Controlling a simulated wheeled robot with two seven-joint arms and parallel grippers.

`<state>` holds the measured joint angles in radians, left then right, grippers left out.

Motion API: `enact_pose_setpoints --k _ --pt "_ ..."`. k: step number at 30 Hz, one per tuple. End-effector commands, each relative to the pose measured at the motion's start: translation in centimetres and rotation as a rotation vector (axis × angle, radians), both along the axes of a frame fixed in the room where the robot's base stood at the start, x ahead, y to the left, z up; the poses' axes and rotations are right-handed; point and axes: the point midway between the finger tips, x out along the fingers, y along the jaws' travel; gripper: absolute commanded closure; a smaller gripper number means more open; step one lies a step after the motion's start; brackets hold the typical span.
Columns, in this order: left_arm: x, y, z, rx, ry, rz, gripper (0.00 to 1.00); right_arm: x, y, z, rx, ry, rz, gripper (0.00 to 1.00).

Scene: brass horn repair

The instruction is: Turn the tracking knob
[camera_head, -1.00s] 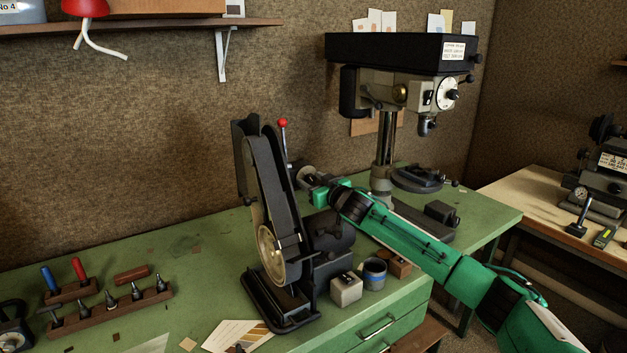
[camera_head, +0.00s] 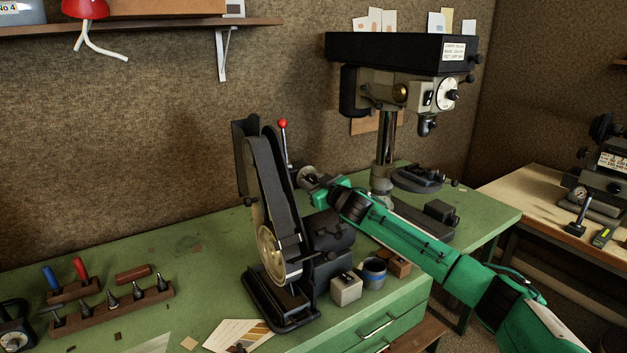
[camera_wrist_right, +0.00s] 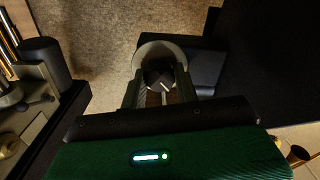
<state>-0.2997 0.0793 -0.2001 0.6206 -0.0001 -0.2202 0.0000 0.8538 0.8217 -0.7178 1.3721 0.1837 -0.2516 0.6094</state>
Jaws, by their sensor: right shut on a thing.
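The belt grinder (camera_head: 272,200) stands on the green bench with its belt tilted up and back. My right gripper (camera_head: 307,176) reaches in from the right, beside the grinder's upper part. In the right wrist view my right gripper (camera_wrist_right: 158,92) is shut on the tracking knob (camera_wrist_right: 157,78), a dark round knob with a pale pointer line. The line slants up to the left in that view. A pale round disc (camera_wrist_right: 160,50) shows behind the knob. In the head view the gripper largely hides the knob. My left gripper is not in view.
A red-tipped lever (camera_head: 283,124) stands close to my right gripper. The drill press (camera_head: 384,130) is behind my right arm. A pale block (camera_head: 346,289) and a blue-banded cup (camera_head: 373,272) sit below the arm.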

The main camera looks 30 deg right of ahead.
Motion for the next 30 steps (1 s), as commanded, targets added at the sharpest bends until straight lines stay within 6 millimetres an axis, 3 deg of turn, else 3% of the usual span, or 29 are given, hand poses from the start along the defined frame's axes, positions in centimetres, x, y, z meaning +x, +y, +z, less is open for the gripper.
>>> enact_pose_setpoints --k 15,30 --pt "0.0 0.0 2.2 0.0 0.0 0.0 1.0 0.0 0.0 0.2 -0.326 -0.026 0.0 0.92" --pt "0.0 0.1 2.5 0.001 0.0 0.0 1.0 0.0 0.1 0.0 -0.399 -0.032 0.001 0.92"
